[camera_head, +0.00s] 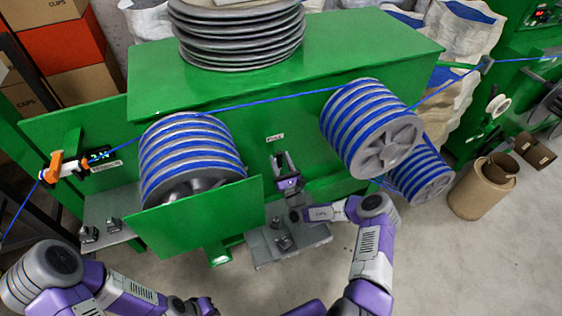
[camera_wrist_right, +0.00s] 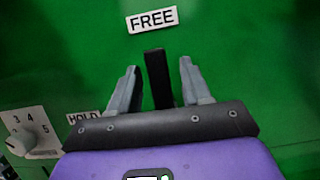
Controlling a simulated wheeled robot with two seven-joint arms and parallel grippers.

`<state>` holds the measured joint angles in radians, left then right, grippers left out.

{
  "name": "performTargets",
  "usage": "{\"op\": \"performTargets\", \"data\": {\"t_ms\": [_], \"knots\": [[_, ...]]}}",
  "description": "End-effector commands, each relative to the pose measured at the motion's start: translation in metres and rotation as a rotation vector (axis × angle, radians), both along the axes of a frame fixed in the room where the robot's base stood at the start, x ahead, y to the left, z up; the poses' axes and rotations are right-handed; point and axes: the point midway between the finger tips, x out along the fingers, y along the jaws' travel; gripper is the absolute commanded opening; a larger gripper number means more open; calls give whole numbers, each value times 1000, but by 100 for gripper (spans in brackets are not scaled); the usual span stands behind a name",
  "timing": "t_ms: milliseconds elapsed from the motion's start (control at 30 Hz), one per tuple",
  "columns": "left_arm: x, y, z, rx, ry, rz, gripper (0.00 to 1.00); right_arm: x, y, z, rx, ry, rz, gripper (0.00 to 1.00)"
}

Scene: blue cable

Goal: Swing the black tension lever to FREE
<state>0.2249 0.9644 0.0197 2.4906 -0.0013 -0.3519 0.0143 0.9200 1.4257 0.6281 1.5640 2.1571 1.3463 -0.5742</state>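The black tension lever (camera_wrist_right: 158,78) shows in the right wrist view as an upright dark bar on the green panel. Its top is just below the white FREE label (camera_wrist_right: 152,19). The HOLD label (camera_wrist_right: 85,117) is lower left, partly covered by my gripper. My right gripper (camera_wrist_right: 160,82) is open, with one finger on each side of the lever and green gaps between. In the head view my right gripper (camera_head: 286,162) is at the front of the green machine and hides the lever. My left arm shows at lower left, but its fingers cannot be made out.
A white numbered dial (camera_wrist_right: 32,145) is left of the gripper in the wrist view. Reels of blue cable (camera_head: 190,152) and (camera_head: 370,128) flank the right gripper. A green plate (camera_head: 200,218) stands at its left. A grey step (camera_head: 285,243) lies below.

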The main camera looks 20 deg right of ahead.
Motion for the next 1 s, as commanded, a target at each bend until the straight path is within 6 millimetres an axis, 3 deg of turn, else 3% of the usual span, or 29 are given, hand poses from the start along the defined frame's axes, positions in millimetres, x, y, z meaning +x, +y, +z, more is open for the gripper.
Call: {"op": "performTargets", "data": {"t_ms": [333,700,1000], "knots": [[0,0,2,0,0,0,0,-5,0,-2,-1,0,0,49],[0,0,13,0,0,0,0,-57,3,-23,0,1,-1,49],[0,0,14,0,0,0,0,-70,4,-29,-1,-1,0,49]]}}
